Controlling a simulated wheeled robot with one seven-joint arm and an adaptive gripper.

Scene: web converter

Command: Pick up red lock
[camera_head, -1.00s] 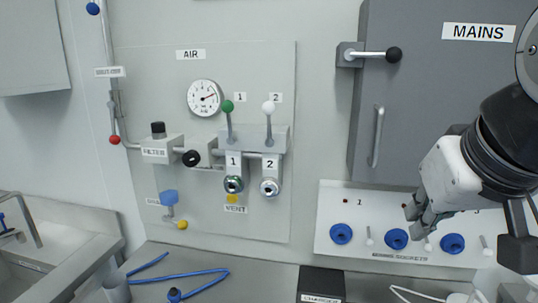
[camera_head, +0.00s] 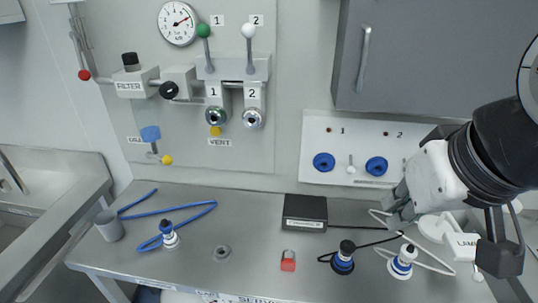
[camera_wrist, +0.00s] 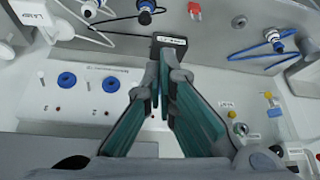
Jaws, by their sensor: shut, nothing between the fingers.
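The red lock (camera_head: 288,261) is a small padlock with a grey shackle. It lies on the grey bench, in front of the black box, left of the plug with the black top. It also shows near the top of the wrist view (camera_wrist: 194,10). My gripper (camera_head: 398,217) is at the right in the head view, above the back part of the bench, to the right of the lock and apart from it. In the wrist view its fingers (camera_wrist: 163,97) are closed together with nothing between them.
A black box (camera_head: 305,212) stands behind the lock. Plugs with cables (camera_head: 342,259) and (camera_head: 402,262) stand to its right; a blue hose (camera_head: 190,213) lies to the left. A round grey fitting (camera_head: 222,253) is nearby. The socket panel (camera_head: 340,160) is on the wall behind.

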